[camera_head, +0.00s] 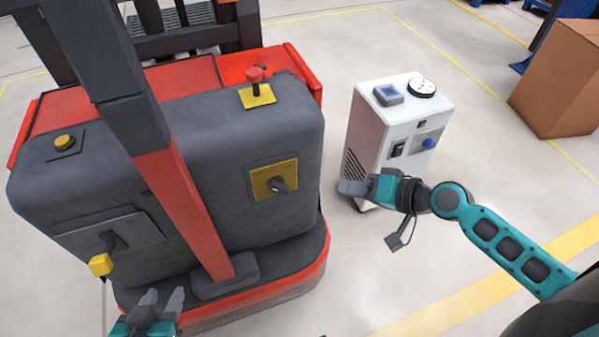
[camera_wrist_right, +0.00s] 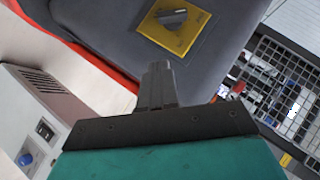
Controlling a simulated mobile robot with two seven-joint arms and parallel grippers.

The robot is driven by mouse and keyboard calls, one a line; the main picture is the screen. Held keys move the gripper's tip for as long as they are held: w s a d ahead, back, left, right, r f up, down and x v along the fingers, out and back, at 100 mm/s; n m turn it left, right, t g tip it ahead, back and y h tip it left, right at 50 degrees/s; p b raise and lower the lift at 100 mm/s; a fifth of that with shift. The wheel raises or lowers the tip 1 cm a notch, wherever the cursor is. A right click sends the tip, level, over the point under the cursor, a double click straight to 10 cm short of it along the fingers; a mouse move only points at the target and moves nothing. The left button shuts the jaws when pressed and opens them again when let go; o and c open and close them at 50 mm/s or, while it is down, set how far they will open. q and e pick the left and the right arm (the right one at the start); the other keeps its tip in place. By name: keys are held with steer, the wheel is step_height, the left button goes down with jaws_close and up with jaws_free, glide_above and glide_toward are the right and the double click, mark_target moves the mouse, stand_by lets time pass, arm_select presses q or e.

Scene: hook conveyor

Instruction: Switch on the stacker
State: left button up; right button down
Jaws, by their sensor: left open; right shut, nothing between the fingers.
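The stacker (camera_head: 215,130) is a grey and red machine on the left in the head view. A yellow plate with a dark rotary switch (camera_head: 275,182) sits on its grey face; the switch also shows at the top of the right wrist view (camera_wrist_right: 172,18). A red mushroom button on a yellow base (camera_head: 256,88) stands on its top. My right gripper (camera_head: 345,188) is shut and empty, right of the rotary switch and apart from it, its fingers (camera_wrist_right: 157,70) pointing toward the plate. My left gripper (camera_head: 163,298) is open and empty at the stacker's front base.
A white cabinet (camera_head: 362,125) with switches stands behind my right gripper. The stacker's red and grey mast (camera_head: 180,195) rises left of the rotary switch. A yellow-knobbed lever (camera_head: 101,264) is at lower left. A cardboard box (camera_head: 560,85) is far right. Floor between stacker and cabinet is clear.

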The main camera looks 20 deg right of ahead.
arm_select(q)
steer(key=shift+w+d, duration=0.15)
steer(key=shift+w, duration=0.2)
arm_select(e)
steer(key=shift+w+d+r, duration=0.2)
steer(key=shift+w+r, duration=0.05)
steer(key=shift+w, duration=0.25)
steer(key=b, duration=0.1)
glide_toward(286, 187)
steer(key=w+d+x, duration=0.1)
steer(key=x, duration=0.4)
steer(key=shift+s+a+f, duration=0.1)
steer(key=shift+a+f, duration=0.2)
steer(key=shift+a, duration=0.3)
arm_select(q)
steer(key=shift+w+d+f, duration=0.1)
steer(key=shift+d+f, duration=0.1)
